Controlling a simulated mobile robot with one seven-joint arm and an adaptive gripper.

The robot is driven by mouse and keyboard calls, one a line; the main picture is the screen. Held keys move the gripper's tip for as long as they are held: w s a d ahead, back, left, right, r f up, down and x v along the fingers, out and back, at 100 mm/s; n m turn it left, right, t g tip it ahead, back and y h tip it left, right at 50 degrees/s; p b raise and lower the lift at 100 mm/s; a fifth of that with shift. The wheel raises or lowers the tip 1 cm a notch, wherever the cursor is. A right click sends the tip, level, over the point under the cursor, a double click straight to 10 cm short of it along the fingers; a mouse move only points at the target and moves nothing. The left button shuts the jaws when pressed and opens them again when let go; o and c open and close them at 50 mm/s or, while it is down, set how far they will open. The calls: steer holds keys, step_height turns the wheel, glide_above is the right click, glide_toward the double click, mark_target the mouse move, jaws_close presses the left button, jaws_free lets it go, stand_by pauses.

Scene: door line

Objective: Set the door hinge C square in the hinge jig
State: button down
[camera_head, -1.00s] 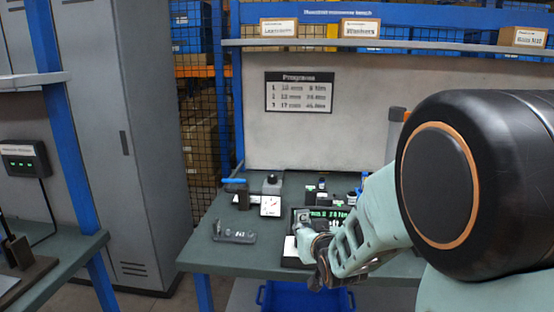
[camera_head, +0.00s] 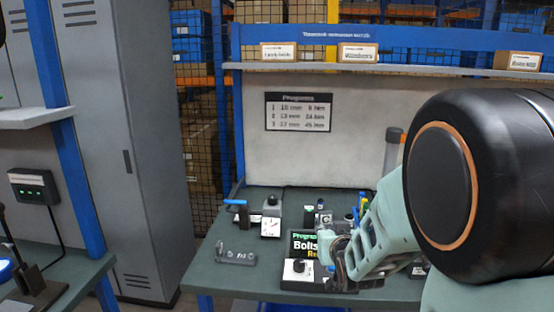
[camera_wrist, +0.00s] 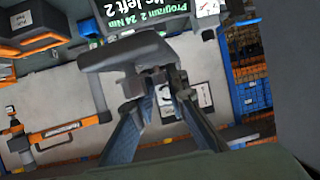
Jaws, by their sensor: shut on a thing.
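My gripper (camera_head: 335,256) is over the right-centre of the bench, in front of the display. In the wrist view my gripper (camera_wrist: 158,85) is shut on a flat grey metal part, which looks like the door hinge (camera_wrist: 122,55). The hinge (camera_head: 325,242) shows only in part in the head view. A white tag with a C-like mark (camera_wrist: 163,95) shows between the fingers; I cannot tell whether it is on the hinge. A dark grey low fixture (camera_head: 236,253) with small posts and white lettering lies at the bench's left front, apart from my gripper. I cannot tell whether it is the hinge jig.
A display (camera_head: 304,247) reading Program and Bolts stands close to my gripper, with a white knob box (camera_head: 297,271) before it. Bare bench (camera_head: 215,275) lies at the left front.

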step_height(320, 180, up, 12)
steer(key=p, duration=1.1)
steer(key=f, duration=0.2)
steer(key=s+f, duration=0.1)
steer(key=f, duration=0.2)
steer(key=shift+s+f, duration=0.15)
steer(key=shift+d, duration=0.1)
